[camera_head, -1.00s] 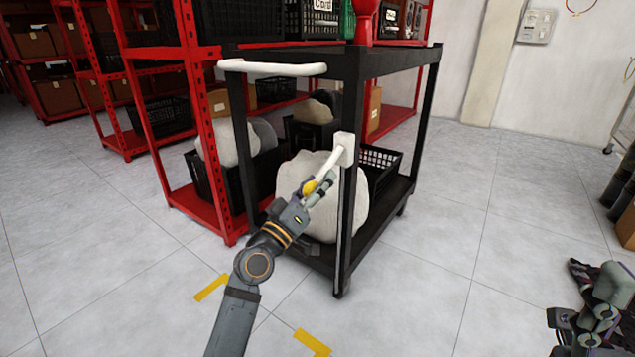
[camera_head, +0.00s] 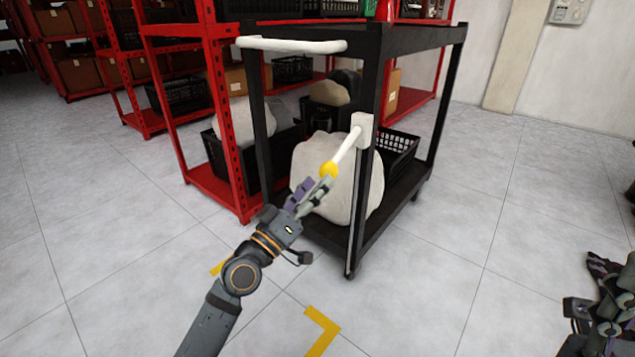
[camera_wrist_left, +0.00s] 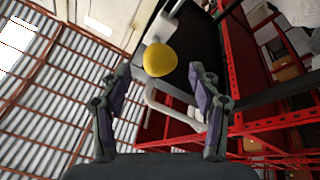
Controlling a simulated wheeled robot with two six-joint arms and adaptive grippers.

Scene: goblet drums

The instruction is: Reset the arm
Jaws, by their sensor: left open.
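My left gripper (camera_head: 312,190) is open in the head view, just in front of the black cart's near corner. A yellow knob (camera_head: 329,169) sits at the lower end of a white handle (camera_head: 346,149) on the cart, at or just beyond the fingertips. In the left wrist view the yellow knob (camera_wrist_left: 160,59) is ahead of the spread fingers of my left gripper (camera_wrist_left: 166,80), with nothing held between them. My right gripper (camera_head: 610,300) is partly in view at the lower right edge; its jaw opening is unclear.
The black cart (camera_head: 357,225) carries a large pale rock (camera_head: 325,165) and a black crate (camera_head: 398,147) on its lower shelf. Red shelving (camera_head: 225,115) stands behind and left. Grey floor (camera_head: 480,270) is clear to the right. Yellow tape (camera_head: 322,330) marks the floor.

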